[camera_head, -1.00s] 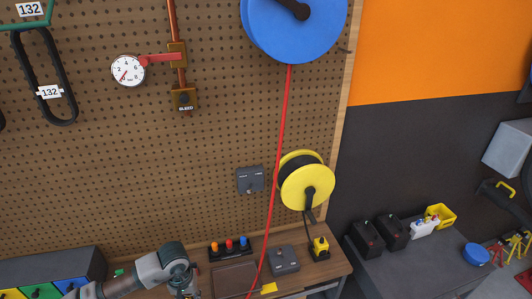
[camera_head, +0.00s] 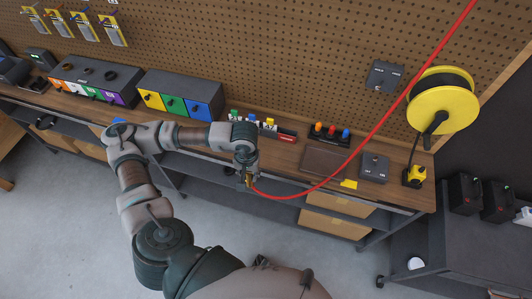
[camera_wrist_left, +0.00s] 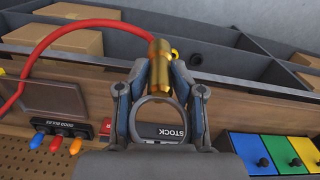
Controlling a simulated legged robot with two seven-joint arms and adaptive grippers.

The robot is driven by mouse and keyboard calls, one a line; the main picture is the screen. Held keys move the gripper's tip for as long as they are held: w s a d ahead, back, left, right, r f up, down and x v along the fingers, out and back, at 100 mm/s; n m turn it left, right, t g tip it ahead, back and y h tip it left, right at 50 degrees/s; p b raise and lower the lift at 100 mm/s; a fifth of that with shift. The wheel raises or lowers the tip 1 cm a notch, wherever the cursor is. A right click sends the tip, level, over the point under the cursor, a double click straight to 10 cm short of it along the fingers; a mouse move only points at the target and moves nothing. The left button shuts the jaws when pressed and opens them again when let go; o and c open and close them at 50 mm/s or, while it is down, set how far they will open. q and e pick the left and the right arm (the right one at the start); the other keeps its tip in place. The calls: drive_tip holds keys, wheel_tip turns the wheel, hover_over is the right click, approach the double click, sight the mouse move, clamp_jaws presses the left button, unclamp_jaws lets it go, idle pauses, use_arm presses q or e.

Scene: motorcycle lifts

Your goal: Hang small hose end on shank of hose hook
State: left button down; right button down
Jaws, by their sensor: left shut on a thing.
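My left gripper (camera_head: 247,178) is in front of the workbench's front edge, shut on the small hose end. In the left wrist view the hose end is a brass fitting (camera_wrist_left: 158,65) between the fingertips (camera_wrist_left: 160,88), with its tip projecting beyond them. The red hose (camera_head: 370,136) runs from the fitting in a sagging curve, then up past the yellow reel and out of the top right of the head view. The hose also curves away left in the wrist view (camera_wrist_left: 60,35). I cannot make out the hose hook in either view. My right gripper is not in view.
The workbench (camera_head: 283,153) carries coloured drawers (camera_head: 180,106), a row of coloured knobs (camera_head: 331,131) and a grey box (camera_head: 375,166). A yellow reel (camera_head: 443,109) is on the pegboard (camera_head: 290,60). Cardboard boxes (camera_head: 340,204) sit below the benchtop. The floor in front is open.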

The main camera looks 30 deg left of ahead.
use_arm(q)
drive_tip(key=shift+w+d, duration=0.25)
drive_tip(key=w+a+p, duration=0.1)
drive_tip(key=w, duration=0.3)
drive_tip(key=w+a+f, duration=0.1)
drive_tip(key=w, duration=0.4)
drive_tip(key=w+a+p, duration=0.1)
drive_tip(key=w, duration=0.4)
drive_tip(key=shift+w+f+p, duration=0.1)
drive_tip(key=shift+f+p, duration=0.05)
drive_tip(key=shift+p, duration=0.2)
drive_tip(key=shift+w+a, duration=0.1)
drive_tip(key=shift+w, duration=0.5)
wheel_tip(320, 180, down, 3)
drive_tip(key=shift+r+p, duration=0.15)
drive_tip(key=shift+p, duration=0.35)
drive_tip(key=shift+w+f, duration=0.1)
drive_tip(key=shift+f, duration=0.15)
drive_tip(key=shift+a+f, duration=0.1)
